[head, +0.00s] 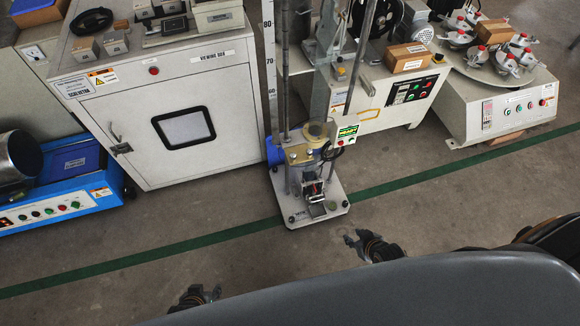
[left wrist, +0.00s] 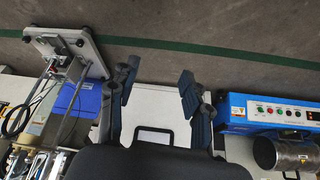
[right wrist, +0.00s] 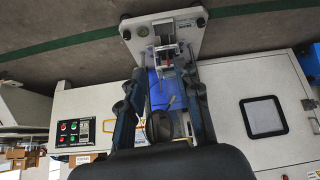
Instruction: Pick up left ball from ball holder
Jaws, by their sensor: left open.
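I cannot make out a ball or a ball holder in any view. My left gripper (head: 197,293) is low at the bottom of the head view, over bare floor in front of the viewing box. In the left wrist view its two fingers (left wrist: 157,82) are apart with nothing between them. My right gripper (head: 362,240) is to the right of the tall test stand's base. In the right wrist view its fingers (right wrist: 160,82) are also apart and empty, with the stand visible beyond them.
The tall test stand (head: 335,200) stands on a white base at the centre. The white viewing box (head: 165,95) is left of it, and a blue machine (head: 75,200) is far left. A round-topped machine (head: 500,115) is at right. The floor (head: 180,215) is clear.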

